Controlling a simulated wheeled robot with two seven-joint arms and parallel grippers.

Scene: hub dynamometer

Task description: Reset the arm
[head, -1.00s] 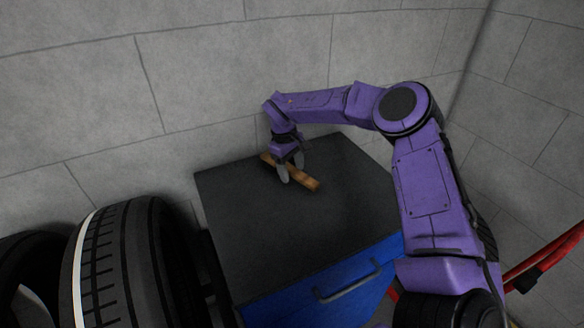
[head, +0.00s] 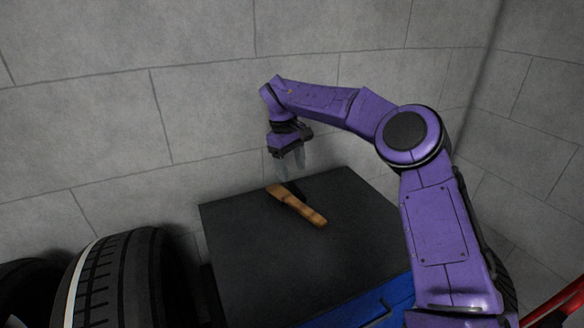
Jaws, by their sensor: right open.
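My right arm, purple, comes in from the right, and its gripper (head: 290,164) points down above the far part of the cabinet top. The gripper is open and empty, with its fingers above a wooden piece. The wooden piece (head: 300,207), brown and long, lies flat on the dark top and looks apart from the fingers. A small dark part at its far end is hard to make out. My left gripper is not in view.
The blue cabinet (head: 372,303) has a dark flat top (head: 250,250), mostly clear, and a handle at its front. Black tyres (head: 120,285) stand at the left. A grey block wall (head: 200,90) rises close behind. A red bar (head: 560,308) shows at lower right.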

